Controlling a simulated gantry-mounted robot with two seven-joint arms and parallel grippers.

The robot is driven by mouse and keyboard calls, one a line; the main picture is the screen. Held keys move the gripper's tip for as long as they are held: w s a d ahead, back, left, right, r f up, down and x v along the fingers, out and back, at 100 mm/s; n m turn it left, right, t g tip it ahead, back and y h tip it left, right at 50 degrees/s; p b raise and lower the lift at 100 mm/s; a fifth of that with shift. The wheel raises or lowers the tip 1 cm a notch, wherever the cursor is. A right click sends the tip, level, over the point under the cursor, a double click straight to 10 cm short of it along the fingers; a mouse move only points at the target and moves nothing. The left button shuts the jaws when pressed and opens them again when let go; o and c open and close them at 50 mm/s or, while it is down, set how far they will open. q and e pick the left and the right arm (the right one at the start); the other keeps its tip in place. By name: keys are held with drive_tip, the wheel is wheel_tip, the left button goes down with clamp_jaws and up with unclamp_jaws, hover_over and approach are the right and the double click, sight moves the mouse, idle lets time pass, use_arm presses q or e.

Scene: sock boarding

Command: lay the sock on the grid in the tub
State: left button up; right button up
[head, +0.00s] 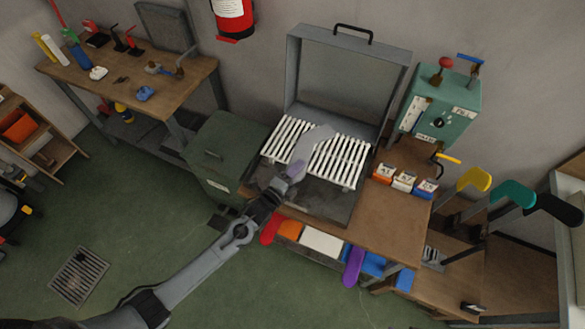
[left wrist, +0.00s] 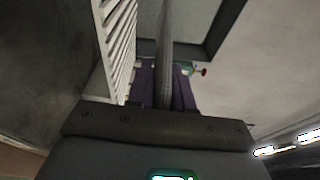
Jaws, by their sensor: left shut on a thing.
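The sock (head: 315,143) is light grey and hangs above the white slatted grid (head: 340,166). The grid lies in the grey metal tub (head: 325,202), whose lid (head: 342,80) stands open at the back. My left gripper (head: 292,173) reaches over the tub's front left part and is shut on the sock. In the left wrist view the sock (left wrist: 165,60) shows edge-on as a grey ribbed strip between purple finger pads. The grid's slats (left wrist: 117,40) are beside it on the left. I cannot tell whether the sock touches the grid. My right gripper is not in view.
A green control box (head: 440,105) stands right of the tub. Yellow, teal and black sock-shaped forms (head: 512,193) stick up farther right. Small labelled boxes (head: 404,180) sit on the bench beside the tub. A dark green bin (head: 222,150) stands at the left.

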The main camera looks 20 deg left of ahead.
use_arm(q)
drive_tip(key=shift+w, duration=0.3)
drive_tip(key=shift+f, duration=0.3)
drive_tip(key=shift+f+b, duration=2.1)
drive_tip(key=o, duration=1.1)
drive_tip(key=shift+o, duration=0.2)
drive_tip(key=shift+f+b, duration=0.4)
drive_tip(key=shift+f, duration=0.2)
